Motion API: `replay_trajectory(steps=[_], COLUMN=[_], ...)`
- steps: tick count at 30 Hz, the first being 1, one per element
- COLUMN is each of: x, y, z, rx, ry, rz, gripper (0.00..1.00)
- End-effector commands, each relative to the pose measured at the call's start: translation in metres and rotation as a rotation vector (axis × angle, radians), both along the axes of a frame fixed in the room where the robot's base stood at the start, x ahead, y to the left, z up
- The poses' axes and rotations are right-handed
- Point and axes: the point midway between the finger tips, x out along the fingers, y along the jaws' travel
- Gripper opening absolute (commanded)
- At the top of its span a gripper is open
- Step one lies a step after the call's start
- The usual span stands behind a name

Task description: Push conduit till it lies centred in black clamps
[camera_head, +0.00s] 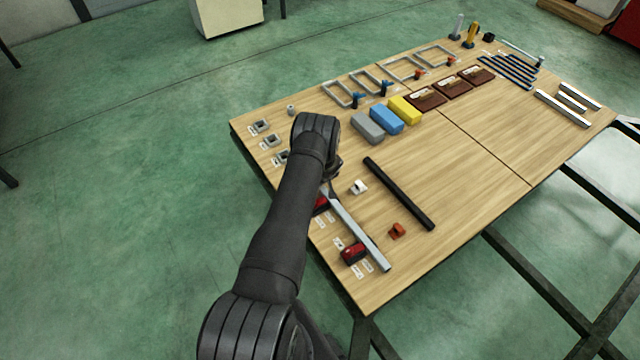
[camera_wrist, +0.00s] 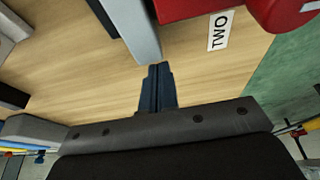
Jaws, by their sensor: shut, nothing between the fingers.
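A long grey bar (camera_head: 358,230), which looks like the conduit, lies along the near left side of the table. Red-and-dark blocks (camera_head: 353,253) sit beside it; I cannot make out separate black clamps. In the wrist view, the bar's grey end (camera_wrist: 135,28) points at my gripper (camera_wrist: 158,68). The gripper's dark fingers are shut and empty, with their tips just by that end; I cannot tell whether they touch. A red part (camera_wrist: 190,9) is close beside the bar. In the head view, my arm mostly hides the gripper and the bar's far end.
A black bar (camera_head: 398,193) lies to the right of the grey one. A small white piece (camera_head: 359,187) and an orange piece (camera_head: 397,230) stand nearby. Grey, blue and yellow blocks (camera_head: 386,118) stand farther back. The table's right-middle is clear.

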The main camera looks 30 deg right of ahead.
Motion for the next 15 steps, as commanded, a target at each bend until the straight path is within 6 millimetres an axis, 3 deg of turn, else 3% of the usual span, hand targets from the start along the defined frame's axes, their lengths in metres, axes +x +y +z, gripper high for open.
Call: replay_trajectory(steps=[9,15], x=[0.037,0.03], y=[0.0,-0.001], z=[0.0,0.023], rx=[-0.002,-0.001], ry=[-0.001,-0.001], rz=[0.003,-0.001], gripper=[0.0,0.0])
